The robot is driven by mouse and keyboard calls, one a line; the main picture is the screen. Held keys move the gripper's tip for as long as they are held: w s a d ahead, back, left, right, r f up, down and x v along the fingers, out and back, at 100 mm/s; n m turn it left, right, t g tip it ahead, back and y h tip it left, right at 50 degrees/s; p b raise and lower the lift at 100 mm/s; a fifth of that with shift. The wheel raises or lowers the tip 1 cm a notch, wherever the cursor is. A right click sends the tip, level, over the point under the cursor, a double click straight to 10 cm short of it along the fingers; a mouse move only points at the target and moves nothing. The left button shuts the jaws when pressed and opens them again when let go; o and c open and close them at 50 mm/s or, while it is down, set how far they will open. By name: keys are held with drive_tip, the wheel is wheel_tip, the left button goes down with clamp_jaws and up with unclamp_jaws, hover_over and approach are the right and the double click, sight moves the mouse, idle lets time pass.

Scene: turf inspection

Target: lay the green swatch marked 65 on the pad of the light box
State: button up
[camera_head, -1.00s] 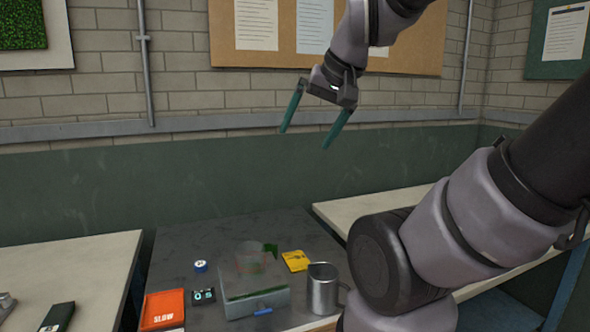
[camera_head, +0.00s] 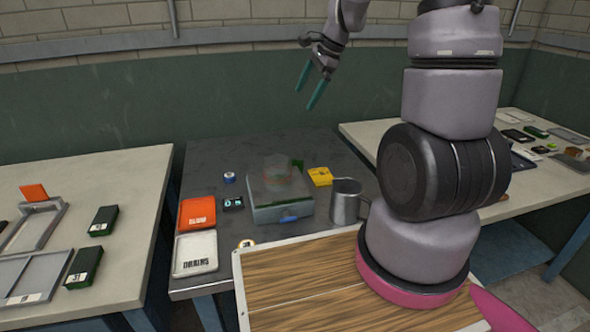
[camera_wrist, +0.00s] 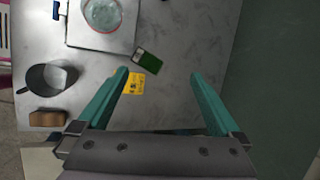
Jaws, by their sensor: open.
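A grey box (camera_head: 265,213) with a see-through round piece on top, apparently the light box, stands on the dark middle table; it also shows in the wrist view (camera_wrist: 117,42). A green swatch (camera_wrist: 146,61) with a white label end lies on the table beside the box's corner. It is partly visible behind the see-through piece in the head view (camera_head: 297,164). Its number is too small to read. My gripper (camera_head: 308,98) is open and empty, high above the back of the table. Its fingers (camera_wrist: 160,85) point down, apart from the swatch.
A yellow card (camera_head: 320,176) and a metal mug (camera_head: 346,201) are right of the box. An orange SLOW tray (camera_head: 197,212), a white DRAINS tray (camera_head: 195,252), a small display (camera_head: 233,203) and a blue roll (camera_head: 229,177) are left. More green swatches (camera_head: 103,221) lie on the left table.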

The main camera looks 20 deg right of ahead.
drive_tip(key=w+d+f+m+g, duration=0.1)
drive_tip(key=w+f+m, duration=0.2)
drive_tip(key=f, duration=0.5)
drive_tip(key=w+d+f+m, duration=0.2)
drive_tip(key=f+m, duration=0.1)
drive_tip(key=f, duration=0.6)
hover_over(296, 164)
drive_tip(key=s+d, duration=0.1)
drive_tip(key=d, duration=0.1)
drive_tip(key=shift+g, duration=0.3)
drive_tip(key=f, duration=0.4)
drive_tip(key=shift+s+d+f, duration=0.1)
drive_tip(key=shift+d, duration=0.1)
drive_tip(key=shift+x, duration=3.2)
drive_tip(key=shift+c, duration=0.3)
drive_tip(key=c, duration=1.1)
